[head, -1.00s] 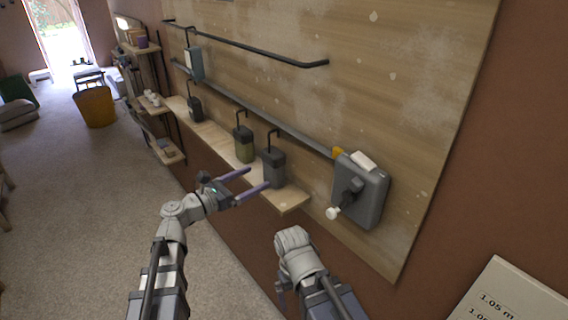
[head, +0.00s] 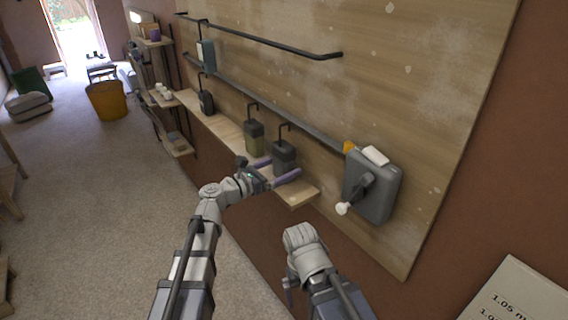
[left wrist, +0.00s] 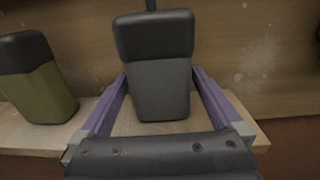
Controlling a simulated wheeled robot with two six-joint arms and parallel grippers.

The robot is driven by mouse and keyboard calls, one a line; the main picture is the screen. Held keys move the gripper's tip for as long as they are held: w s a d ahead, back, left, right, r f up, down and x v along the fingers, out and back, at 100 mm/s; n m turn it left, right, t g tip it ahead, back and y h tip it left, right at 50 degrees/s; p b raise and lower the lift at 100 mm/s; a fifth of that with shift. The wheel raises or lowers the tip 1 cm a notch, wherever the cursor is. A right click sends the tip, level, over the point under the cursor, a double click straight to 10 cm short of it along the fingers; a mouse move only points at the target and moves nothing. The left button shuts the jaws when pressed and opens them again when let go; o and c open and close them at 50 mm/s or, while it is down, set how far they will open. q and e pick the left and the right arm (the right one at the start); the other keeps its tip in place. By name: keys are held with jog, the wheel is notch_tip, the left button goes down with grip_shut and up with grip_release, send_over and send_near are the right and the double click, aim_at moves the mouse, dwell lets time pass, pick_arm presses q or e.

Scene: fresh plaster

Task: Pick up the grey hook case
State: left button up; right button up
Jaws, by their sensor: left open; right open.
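The grey hook case (head: 284,156) stands upright on the wooden shelf near its right end, its black hook pointing up. In the left wrist view the grey case (left wrist: 162,88) has a darker top part and sits between the two purple fingers. My left gripper (head: 274,170) is open, with its fingers on either side of the case's lower part; I cannot tell whether they touch it. It also shows in the left wrist view (left wrist: 160,108). My right gripper (head: 300,238) is low in front of the shelf, apart from the case; its fingers are mostly hidden.
An olive hook case (head: 254,135) stands just left of the grey one, and a dark case (head: 207,102) is further along the shelf (head: 299,193). A blue-grey case (head: 206,55) hangs from the upper rail (head: 260,41). A grey wall box (head: 372,190) with a lever is at right.

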pick_arm(q)
jog(key=shift+w+d, duration=0.2)
jog(key=c, duration=1.4)
